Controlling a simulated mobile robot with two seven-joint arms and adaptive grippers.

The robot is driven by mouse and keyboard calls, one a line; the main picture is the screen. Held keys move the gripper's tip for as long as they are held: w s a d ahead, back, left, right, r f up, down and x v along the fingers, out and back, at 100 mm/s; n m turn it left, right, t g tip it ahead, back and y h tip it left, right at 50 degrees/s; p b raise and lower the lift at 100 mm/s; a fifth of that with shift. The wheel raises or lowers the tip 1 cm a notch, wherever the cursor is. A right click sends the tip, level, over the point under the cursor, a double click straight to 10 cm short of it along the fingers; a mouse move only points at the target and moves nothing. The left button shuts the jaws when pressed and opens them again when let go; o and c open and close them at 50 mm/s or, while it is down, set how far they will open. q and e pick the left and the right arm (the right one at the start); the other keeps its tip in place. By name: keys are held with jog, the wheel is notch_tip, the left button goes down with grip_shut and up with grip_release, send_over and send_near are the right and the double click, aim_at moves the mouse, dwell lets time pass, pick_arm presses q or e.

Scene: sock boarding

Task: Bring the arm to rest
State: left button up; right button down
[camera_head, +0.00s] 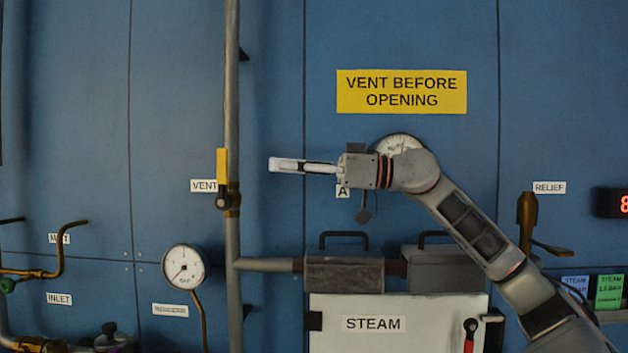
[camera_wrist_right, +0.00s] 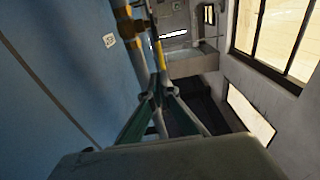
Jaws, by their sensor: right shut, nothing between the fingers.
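My right arm comes in from the lower right in the head view and bends left at the elbow. My right gripper (camera_head: 272,164) is shut and empty. It points left in front of the blue panel (camera_head: 270,60), just right of the vertical pipe with the yellow vent handle (camera_head: 222,170). In the right wrist view the gripper fingers (camera_wrist_right: 158,92) reach up the middle, with the blue wall on the left. My left gripper is in neither view.
A yellow vent sign (camera_head: 401,92) hangs above the arm. Below are two grey boxes (camera_head: 344,272) and a white steam door (camera_head: 345,338). A brass relief valve (camera_head: 527,220) stands right of the forearm. A gauge (camera_head: 183,268) is at left.

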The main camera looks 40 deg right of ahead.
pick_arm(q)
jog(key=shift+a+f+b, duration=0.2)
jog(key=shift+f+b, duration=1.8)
pick_arm(e)
jog(key=shift+r+v, duration=0.2)
jog(key=shift+v, duration=1.25)
jog(key=shift+r+v, duration=0.2)
jog(key=shift+v, duration=1.2)
jog(key=shift+s+a, duration=0.1)
jog(key=shift+s, duration=0.05)
